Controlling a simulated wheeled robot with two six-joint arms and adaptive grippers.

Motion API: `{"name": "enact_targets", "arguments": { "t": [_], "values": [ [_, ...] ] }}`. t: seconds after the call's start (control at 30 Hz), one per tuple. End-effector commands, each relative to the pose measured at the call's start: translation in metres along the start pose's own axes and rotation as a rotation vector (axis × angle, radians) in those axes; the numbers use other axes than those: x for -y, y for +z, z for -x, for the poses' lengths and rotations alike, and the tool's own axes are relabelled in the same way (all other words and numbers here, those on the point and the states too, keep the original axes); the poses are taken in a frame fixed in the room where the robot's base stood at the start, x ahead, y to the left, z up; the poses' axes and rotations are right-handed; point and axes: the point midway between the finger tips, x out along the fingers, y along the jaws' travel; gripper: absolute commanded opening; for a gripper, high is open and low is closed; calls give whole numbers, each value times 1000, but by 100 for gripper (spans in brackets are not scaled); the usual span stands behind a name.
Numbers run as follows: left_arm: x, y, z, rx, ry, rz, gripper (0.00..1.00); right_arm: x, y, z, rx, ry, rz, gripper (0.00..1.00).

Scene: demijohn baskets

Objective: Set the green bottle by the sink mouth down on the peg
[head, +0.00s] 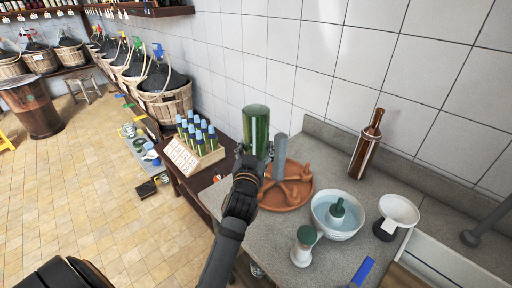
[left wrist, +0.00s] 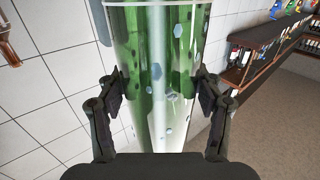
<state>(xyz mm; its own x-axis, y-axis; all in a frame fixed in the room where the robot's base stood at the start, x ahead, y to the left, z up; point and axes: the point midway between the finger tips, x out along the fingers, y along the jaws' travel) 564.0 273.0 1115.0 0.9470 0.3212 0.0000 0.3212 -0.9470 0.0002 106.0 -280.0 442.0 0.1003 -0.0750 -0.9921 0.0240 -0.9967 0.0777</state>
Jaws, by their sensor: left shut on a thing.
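The green bottle (head: 256,128) is in my left gripper, above the left part of the counter. Its broad, flat end is up; its lower end is hidden behind my gripper. My left gripper (head: 249,160) is shut on the bottle's side. In the left wrist view the fingers sit on both sides of the green glass (left wrist: 157,75). The terracotta rack (head: 270,196) with several stubby pegs (head: 298,187) and a grey upright post (head: 280,158) stands just right of my gripper. Part of the rack is hidden by my arm. My right gripper is out of view.
A bowl of water (head: 322,226), a white-and-green object (head: 303,247) and a white dish on a dark base (head: 399,210) stand to the right. A brown bottle (head: 365,150) stands near the wall. A box of slim bottles (head: 186,158) is at the left.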

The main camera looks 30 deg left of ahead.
Motion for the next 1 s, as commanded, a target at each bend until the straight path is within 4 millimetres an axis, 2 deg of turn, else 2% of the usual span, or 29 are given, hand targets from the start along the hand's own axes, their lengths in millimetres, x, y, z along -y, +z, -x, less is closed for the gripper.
{"name": "enact_targets", "arguments": {
  "t": [0.47, 0.5, 0.67, 1.0],
  "values": [
    [0, 2, 0, -4, 0, 0, 8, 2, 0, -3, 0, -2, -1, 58],
    [0, 2, 0, -4, 0, 0, 72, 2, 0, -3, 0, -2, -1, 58],
    [0, 3, 0, -2, 0, 0, 94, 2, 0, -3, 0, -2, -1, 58],
    [0, 4, 0, 2, 0, 0, 94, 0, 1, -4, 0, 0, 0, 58]
  ]
}}
